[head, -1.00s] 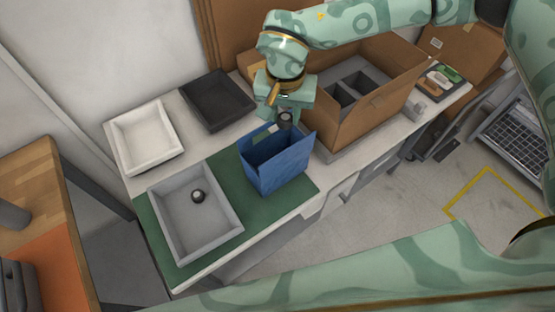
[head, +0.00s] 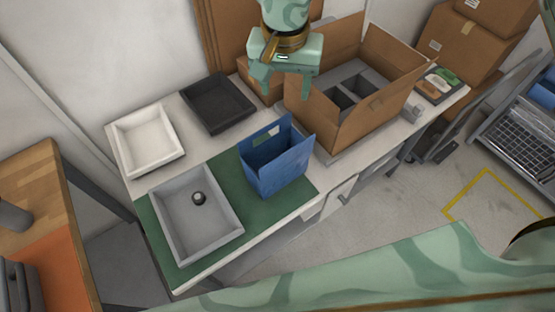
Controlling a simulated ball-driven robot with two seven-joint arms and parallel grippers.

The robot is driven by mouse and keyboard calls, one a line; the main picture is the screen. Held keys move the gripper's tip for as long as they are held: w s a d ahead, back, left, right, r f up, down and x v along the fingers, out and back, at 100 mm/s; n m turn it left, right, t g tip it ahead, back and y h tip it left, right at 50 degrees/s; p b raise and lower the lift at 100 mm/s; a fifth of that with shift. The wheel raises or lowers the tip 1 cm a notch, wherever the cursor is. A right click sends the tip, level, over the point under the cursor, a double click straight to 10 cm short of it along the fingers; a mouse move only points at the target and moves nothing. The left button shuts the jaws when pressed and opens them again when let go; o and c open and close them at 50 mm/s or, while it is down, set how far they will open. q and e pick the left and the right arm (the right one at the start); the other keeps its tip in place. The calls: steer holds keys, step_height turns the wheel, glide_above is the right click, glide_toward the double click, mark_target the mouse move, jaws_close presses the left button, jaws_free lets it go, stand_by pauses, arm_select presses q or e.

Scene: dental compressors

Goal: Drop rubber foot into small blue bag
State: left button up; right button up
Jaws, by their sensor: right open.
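The small blue bag (head: 280,170) stands open on the green mat, right of the grey tray. My right gripper (head: 285,92) is open and empty above and behind the bag, in front of the large cardboard box. No rubber foot shows at its fingers, and the inside bottom of the bag is hidden by its front wall. One dark round rubber foot (head: 199,198) lies in the grey tray (head: 168,218). My left gripper is not in view.
A white tray (head: 147,165) and a black tray (head: 218,103) stand at the back left. A large open cardboard box (head: 345,125) with grey dividers stands close to the right of the bag. A green mat (head: 262,208) lies under the bag and grey tray.

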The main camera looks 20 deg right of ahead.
step_height(320, 180, up, 6)
steer(key=shift+s+a+r, duration=0.15)
steer(key=shift+s, duration=0.2)
